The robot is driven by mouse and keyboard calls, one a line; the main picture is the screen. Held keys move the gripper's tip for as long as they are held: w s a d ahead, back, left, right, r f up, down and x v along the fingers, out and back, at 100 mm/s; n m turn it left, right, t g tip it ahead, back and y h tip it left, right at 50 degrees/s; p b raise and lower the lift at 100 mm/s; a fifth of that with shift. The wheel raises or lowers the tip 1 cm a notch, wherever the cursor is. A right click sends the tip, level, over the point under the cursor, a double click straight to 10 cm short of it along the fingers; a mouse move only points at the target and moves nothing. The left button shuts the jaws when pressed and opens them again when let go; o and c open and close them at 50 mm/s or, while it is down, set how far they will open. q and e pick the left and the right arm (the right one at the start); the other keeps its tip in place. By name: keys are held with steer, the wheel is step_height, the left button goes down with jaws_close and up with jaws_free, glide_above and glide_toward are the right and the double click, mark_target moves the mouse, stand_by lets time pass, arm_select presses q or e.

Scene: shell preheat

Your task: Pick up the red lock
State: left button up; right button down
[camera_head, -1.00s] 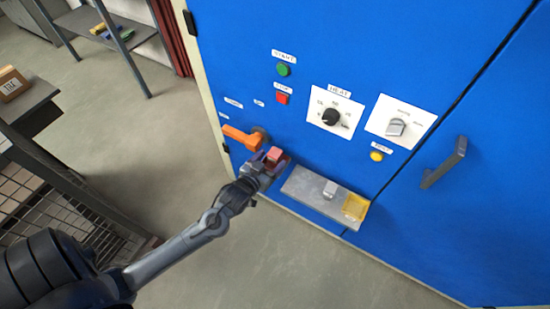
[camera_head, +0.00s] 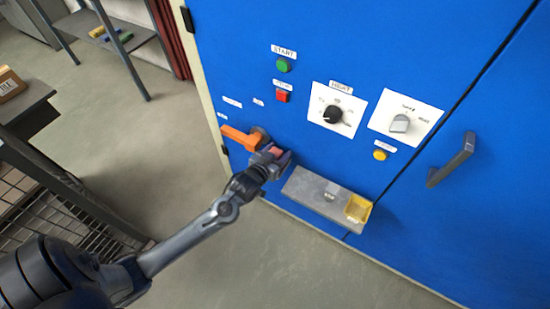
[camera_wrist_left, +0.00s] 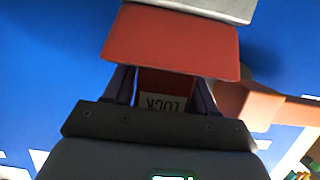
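The red lock (camera_head: 277,152) is in my left gripper (camera_head: 272,156), in front of the blue cabinet and left of the small shelf. In the left wrist view the red lock (camera_wrist_left: 172,42) has a wide red part and a narrower part labelled "LOCK". The fingers of my left gripper (camera_wrist_left: 160,90) sit on both sides of that narrower part and appear closed on it. A grey piece shows at the top edge of that view, beyond the red part. My right gripper is not in view.
An orange handle (camera_head: 240,138) is just left of the lock. A grey shelf (camera_head: 303,187) with a metallic piece and a yellow bin (camera_head: 358,208) is to the right. The cabinet (camera_head: 345,40) carries a green button, red button and dials. Floor below is clear.

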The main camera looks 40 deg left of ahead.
arm_select(q)
steer(key=c, duration=0.7)
steer(key=shift+r, duration=0.15)
